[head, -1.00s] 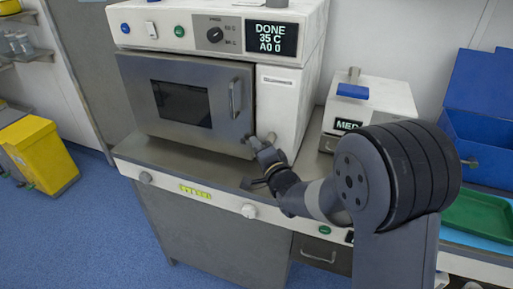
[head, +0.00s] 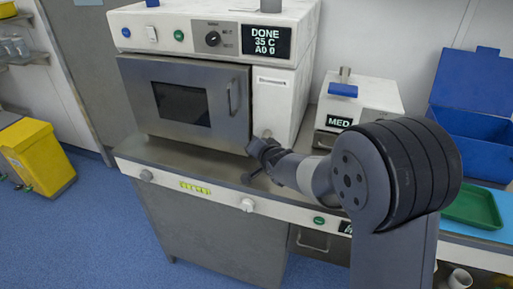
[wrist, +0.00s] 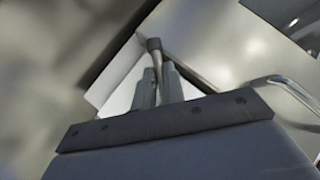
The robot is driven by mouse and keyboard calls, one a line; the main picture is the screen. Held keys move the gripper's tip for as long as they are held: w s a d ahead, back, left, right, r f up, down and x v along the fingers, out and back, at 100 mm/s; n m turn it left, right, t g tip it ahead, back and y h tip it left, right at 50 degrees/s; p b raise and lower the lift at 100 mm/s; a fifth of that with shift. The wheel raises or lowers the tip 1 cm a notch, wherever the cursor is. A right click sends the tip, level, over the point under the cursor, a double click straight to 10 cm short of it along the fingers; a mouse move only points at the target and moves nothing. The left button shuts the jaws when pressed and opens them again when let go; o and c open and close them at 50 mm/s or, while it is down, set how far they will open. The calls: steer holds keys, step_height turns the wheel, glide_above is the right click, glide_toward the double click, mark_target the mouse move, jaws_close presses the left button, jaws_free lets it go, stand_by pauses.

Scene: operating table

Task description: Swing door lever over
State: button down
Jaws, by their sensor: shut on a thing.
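In the head view my gripper (head: 258,146) is at the lower right corner of the steel door (head: 182,98). There my wrist hides most of the lever. The door lies flat against the front of the white machine (head: 285,105), looking closed, with a dark window and a vertical bar handle (head: 234,97).
The machine's display (head: 266,42) reads DONE, 35 C. A smaller white device (head: 375,95) marked MED stands to the right. A blue box (head: 470,130) and a green tray (head: 470,206) are further right. The steel counter's front edge carries knobs (head: 247,205).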

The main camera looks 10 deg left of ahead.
steer(key=shift+d+f+n+h+b, duration=0.1)
steer(key=shift+f+n+h+b, duration=0.25)
steer(key=shift+b, duration=0.9)
steer(key=b, duration=0.5)
steer(key=shift+d+f+g+h, duration=0.1)
steer(key=shift+f+g+h, duration=0.1)
steer(key=shift+g+h, duration=0.1)
steer(key=shift+r+n+b, duration=0.1)
steer(key=shift+n+b, duration=0.15)
steer(key=shift+b, duration=0.85)
steer(key=shift+d+r+h+b, duration=0.1)
steer(key=shift+r+h+b, duration=0.05)
steer(key=shift+h+b, duration=0.15)
steer(key=shift+d+n+g+h, duration=0.3)
steer(key=shift+n+h, duration=0.35)
steer(key=shift+h, duration=0.35)
steer(key=shift+d+n+g+h, duration=0.2)
steer(key=shift+d+n+h, duration=0.2)
steer(key=shift+n+h, duration=0.4)
steer(key=shift+h, duration=0.25)
steer(key=c, duration=1.5)
jaws_free()
